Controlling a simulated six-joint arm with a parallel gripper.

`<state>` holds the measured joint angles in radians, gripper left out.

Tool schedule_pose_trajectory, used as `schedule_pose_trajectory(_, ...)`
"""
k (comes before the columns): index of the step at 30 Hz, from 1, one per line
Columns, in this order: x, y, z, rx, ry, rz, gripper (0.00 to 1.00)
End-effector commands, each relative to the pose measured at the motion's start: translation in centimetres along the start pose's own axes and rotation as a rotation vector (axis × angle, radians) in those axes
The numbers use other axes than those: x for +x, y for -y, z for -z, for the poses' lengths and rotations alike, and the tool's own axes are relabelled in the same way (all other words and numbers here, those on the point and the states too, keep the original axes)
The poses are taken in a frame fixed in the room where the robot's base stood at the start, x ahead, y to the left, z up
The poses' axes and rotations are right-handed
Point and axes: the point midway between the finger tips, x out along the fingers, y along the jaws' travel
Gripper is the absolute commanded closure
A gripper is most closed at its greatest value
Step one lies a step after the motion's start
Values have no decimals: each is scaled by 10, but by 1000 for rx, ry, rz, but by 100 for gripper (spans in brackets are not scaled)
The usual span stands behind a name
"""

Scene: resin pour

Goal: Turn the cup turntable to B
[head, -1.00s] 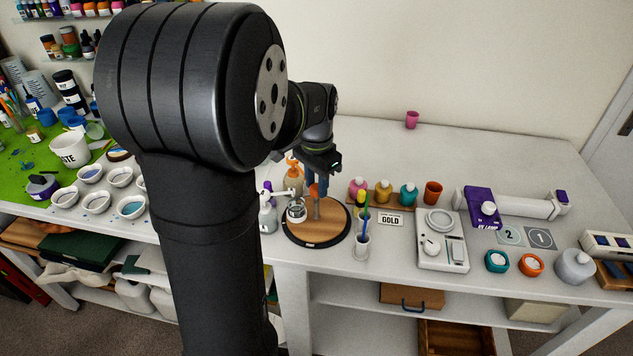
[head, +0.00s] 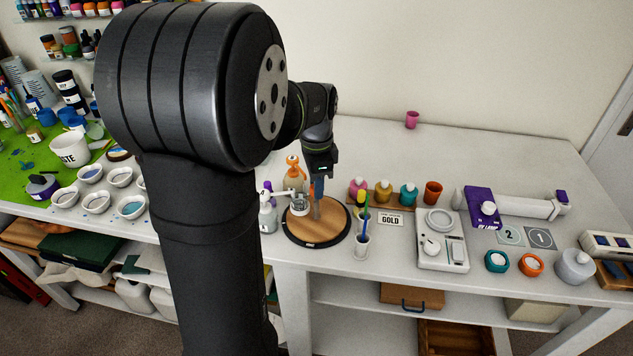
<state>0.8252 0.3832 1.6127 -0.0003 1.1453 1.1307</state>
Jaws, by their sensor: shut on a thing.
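The cup turntable (head: 334,226) is a round wooden disc with a black rim, standing near the front edge of the bench. A small clear cup (head: 299,206) sits on its left part. An upright post (head: 316,211) rises from the disc. My gripper (head: 318,190) points down over the disc, its blue fingers shut on the upper part of this post. The fingers hide the post's top. The letter marks on the turntable are too small to read, so I cannot tell which one is facing where.
Bottles (head: 267,215) stand close to the turntable's left, an orange-topped pump bottle (head: 293,172) behind it. A holder with brushes (head: 361,245) and a GOLD card (head: 390,220) are close on the right. Pink, yellow and teal bottles stand behind the card. The bench's back is mostly clear.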

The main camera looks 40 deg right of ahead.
Motion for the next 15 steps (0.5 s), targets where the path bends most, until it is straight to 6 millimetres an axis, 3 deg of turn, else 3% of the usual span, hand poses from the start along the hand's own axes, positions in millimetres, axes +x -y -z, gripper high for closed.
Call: schedule_pose_trajectory(15,0,0,0,258,1,-1,100)
